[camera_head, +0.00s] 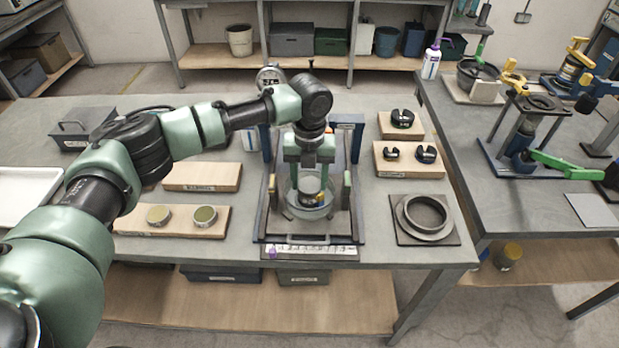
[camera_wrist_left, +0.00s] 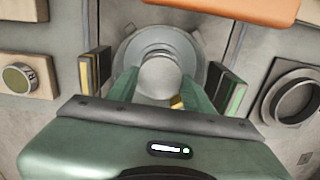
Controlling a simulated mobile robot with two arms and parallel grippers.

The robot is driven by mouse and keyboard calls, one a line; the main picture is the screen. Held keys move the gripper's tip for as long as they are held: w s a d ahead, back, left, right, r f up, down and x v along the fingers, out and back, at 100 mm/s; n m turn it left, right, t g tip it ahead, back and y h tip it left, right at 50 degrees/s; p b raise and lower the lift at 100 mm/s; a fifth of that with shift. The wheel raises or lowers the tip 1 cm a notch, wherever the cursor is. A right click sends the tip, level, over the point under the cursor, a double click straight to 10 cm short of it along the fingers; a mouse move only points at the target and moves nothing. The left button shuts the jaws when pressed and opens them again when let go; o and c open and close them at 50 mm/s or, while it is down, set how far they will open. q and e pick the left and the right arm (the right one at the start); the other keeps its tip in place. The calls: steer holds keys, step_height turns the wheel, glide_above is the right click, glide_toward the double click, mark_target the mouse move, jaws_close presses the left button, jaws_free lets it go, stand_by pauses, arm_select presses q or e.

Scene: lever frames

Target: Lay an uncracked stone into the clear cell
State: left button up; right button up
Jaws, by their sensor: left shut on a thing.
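My left gripper (camera_head: 310,182) is over the clear cell (camera_head: 291,208) in the middle of the bench. Its fingers are shut on a pale round piece, which shows between the green fingers in the wrist view (camera_wrist_left: 158,77). Something yellow shows at its lower edge; the fingers partly hide it, and I cannot tell whether it touches the cell floor or has a crack. Two round olive-yellow stones (camera_head: 158,215) (camera_head: 205,216) lie on a wooden board (camera_head: 180,231) to the left. Cracks on them are too small to tell. My right gripper is not in view.
Frame posts (camera_head: 267,160) flank the cell. A dark ring on a plate (camera_head: 424,215) lies to the right, with dark slotted weights (camera_head: 402,118) on wooden blocks behind. An empty board (camera_head: 203,177) and a white tray (camera_head: 25,190) are left. A labelled strip (camera_head: 310,251) lies in front.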

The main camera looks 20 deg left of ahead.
arm_select(q)
steer(key=o, duration=1.5)
